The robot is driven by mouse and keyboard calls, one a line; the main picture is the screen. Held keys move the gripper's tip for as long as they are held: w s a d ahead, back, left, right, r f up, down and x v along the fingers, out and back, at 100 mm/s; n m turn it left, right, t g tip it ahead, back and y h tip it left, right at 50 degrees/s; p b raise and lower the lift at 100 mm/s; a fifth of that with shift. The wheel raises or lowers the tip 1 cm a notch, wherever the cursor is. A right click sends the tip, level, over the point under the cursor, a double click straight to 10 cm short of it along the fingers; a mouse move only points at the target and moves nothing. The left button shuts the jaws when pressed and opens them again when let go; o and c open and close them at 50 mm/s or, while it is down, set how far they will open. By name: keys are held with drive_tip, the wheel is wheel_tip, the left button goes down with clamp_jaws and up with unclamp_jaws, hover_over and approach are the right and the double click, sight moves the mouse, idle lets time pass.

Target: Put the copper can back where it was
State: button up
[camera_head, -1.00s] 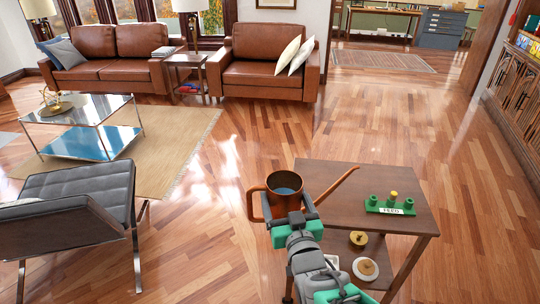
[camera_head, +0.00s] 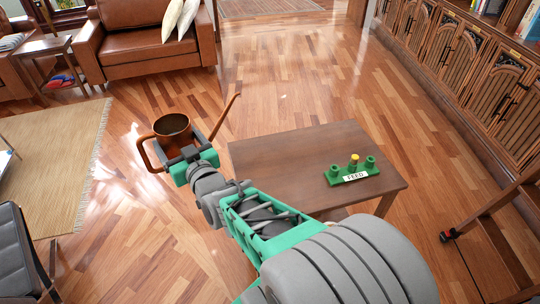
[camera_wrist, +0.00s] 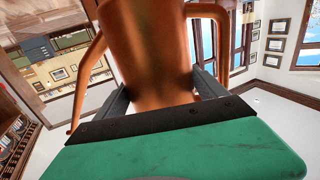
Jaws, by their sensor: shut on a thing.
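The copper can (camera_head: 172,126) has a loop handle on its left and a long thin spout rising to the right in the head view. My gripper (camera_head: 187,155) is shut on the can's body and holds it upright in the air, left of the small wooden table (camera_head: 290,150). In the wrist view the copper can (camera_wrist: 155,45) fills the middle, between the two dark fingers of my gripper (camera_wrist: 155,95). The inside of the can is mostly in shadow.
A green stand marked FEED (camera_head: 350,172), with a yellow piece on one post, sits on the table's right part. The rest of the tabletop is bare. A leather armchair (camera_head: 150,50) is behind, a rug (camera_head: 50,160) left, wooden cabinets (camera_head: 470,70) right.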

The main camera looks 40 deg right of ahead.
drive_tip(key=d+b, duration=0.1)
drive_tip(key=d, duration=0.2)
drive_tip(key=d+f+h+b, duration=0.1)
drive_tip(key=d+b, duration=0.1)
drive_tip(key=d, duration=0.1)
drive_tip(key=d+f+m+h+b, duration=0.1)
drive_tip(key=d, duration=0.2)
drive_tip(key=shift+w+f, duration=0.1)
drive_tip(key=shift+f, duration=0.05)
drive_tip(key=s+d+m+g+h+b, duration=0.1)
drive_tip(key=s+d+h+b, duration=0.1)
drive_tip(key=s+d+b, duration=0.65)
drive_tip(key=s+d+m+g+h+b, duration=0.15)
drive_tip(key=s+d+b, duration=0.4)
drive_tip(key=d, duration=0.65)
drive_tip(key=w+d+f+b, duration=0.2)
drive_tip(key=w+d+f, duration=0.1)
drive_tip(key=w+f, duration=0.8)
drive_tip(key=shift+w+d+f+t, duration=0.35)
drive_tip(key=shift+w+f, duration=0.05)
drive_tip(key=shift+w, duration=0.3)
